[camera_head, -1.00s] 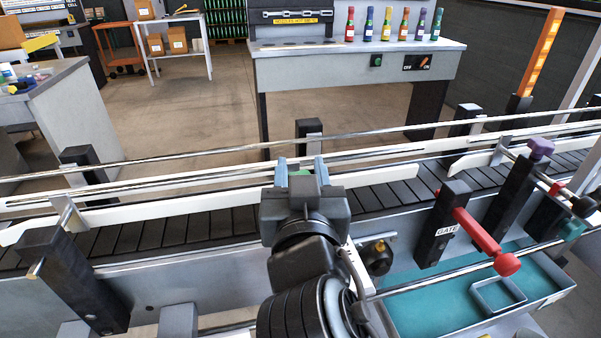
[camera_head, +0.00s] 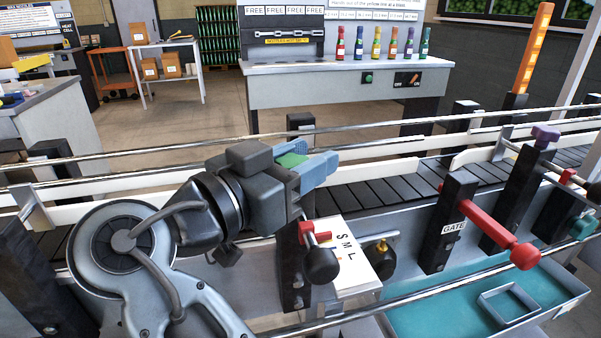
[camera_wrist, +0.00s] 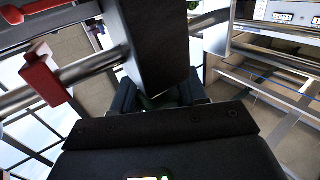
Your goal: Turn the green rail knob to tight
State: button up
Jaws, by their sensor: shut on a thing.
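The green rail knob (camera_head: 291,160) shows as a green patch between the pale blue fingers of my gripper (camera_head: 314,163) in the head view. My gripper is shut on it beside the conveyor rail, with the fingers pointing right. The fingers and wrist hide most of the knob, so its turn setting cannot be read. In the wrist view my gripper (camera_wrist: 158,97) is at a black post (camera_wrist: 155,40), and only a dark greenish bit shows between the fingers.
A black knob (camera_head: 321,264) on a red clamp and an S-M-L plate (camera_head: 350,258) stand close below my gripper. A red GATE handle (camera_head: 500,237), a purple knob (camera_head: 545,137) and a teal knob (camera_head: 582,226) are to the right. Metal rails run along the conveyor (camera_head: 385,193).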

jog(key=m+g+h+b, duration=0.1)
jog(key=g, duration=0.1)
jog(key=m+g+h+b, duration=0.1)
jog(key=m+g+h, duration=0.1)
jog(key=m+g+h+b, duration=0.1)
jog(key=m+g, duration=0.1)
jog(key=g, duration=0.1)
jog(key=shift+s+d+r+h, duration=0.1)
jog(key=shift+s+d+h, duration=0.2)
jog(key=shift+h, duration=0.1)
jog(key=shift+m, duration=0.3)
jog(key=o, duration=1.1)
jog(key=shift+c, duration=0.2)
notch_tip(320, 180, up, 5)
jog(key=p, duration=0.2)
jog(key=shift+p, duration=0.35)
jog(key=s+d+r+p, duration=0.3)
jog(key=d+r, duration=0.3)
jog(key=d, duration=0.5)
jog(key=shift+s+p, duration=0.15)
jog(key=shift+p, duration=0.5)
jog(key=shift+d, duration=0.1)
